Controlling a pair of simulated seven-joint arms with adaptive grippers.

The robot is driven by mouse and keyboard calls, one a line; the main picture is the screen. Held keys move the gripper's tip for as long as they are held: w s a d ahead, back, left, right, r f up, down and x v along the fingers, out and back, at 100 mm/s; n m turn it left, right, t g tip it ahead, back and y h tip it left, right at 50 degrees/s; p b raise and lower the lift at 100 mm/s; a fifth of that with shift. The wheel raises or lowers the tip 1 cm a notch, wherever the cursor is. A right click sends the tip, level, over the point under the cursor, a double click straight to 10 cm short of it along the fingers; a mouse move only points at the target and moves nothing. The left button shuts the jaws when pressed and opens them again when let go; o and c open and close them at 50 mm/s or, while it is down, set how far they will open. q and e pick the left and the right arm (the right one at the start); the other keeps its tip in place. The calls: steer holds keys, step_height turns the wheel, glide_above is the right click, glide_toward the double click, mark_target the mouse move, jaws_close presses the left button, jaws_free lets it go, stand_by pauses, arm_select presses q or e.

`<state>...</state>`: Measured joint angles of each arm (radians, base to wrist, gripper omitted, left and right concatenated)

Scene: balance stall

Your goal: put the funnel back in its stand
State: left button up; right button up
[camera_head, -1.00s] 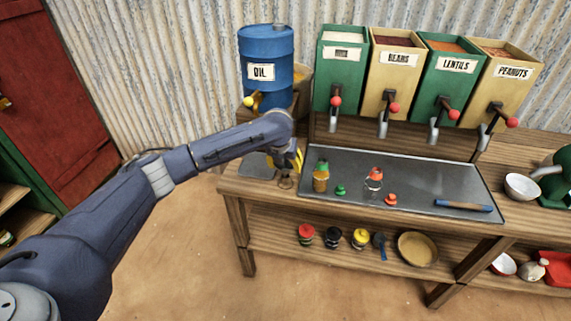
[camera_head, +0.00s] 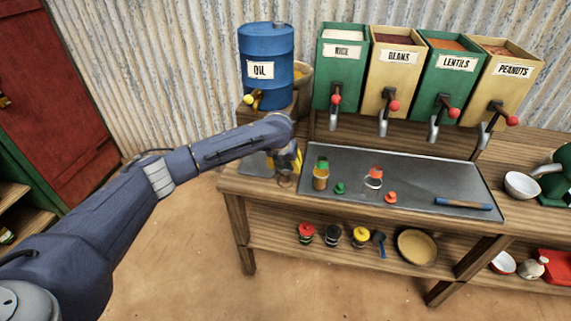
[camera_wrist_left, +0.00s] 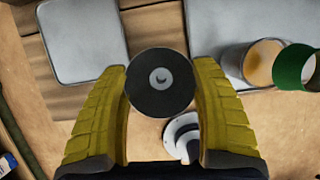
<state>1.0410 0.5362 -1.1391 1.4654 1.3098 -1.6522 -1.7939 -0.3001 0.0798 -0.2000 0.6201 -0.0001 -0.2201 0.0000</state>
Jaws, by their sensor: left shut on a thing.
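My left gripper (camera_head: 291,162) is over the left end of the stall counter. In the left wrist view its two yellow fingers (camera_wrist_left: 160,95) are shut on a dark round funnel (camera_wrist_left: 143,98), seen from above with a pale opening in its middle. In the head view the fingers and wrist hide most of the funnel. A pale round piece, which looks like the funnel stand (camera_wrist_left: 183,133), stands below and partly behind the funnel and right finger. A small ring-like part of it shows under the gripper in the head view (camera_head: 285,182). I cannot tell whether funnel and stand touch.
An amber jar (camera_head: 320,183) with a green top stands right of the gripper on the metal tray (camera_head: 430,178). Small green and red lids and a blue-handled tool (camera_head: 463,204) lie there too. The oil drum (camera_head: 266,85) is behind; grain dispensers (camera_head: 395,85) stand along the back.

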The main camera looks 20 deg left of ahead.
mark_target(285, 164)
arm_select(q)
steer(key=o, duration=1.1)
steer(key=shift+o, duration=0.2)
steer(key=shift+o, duration=0.7)
steer(key=shift+r, duration=3.45)
steer(key=shift+a, duration=0.1)
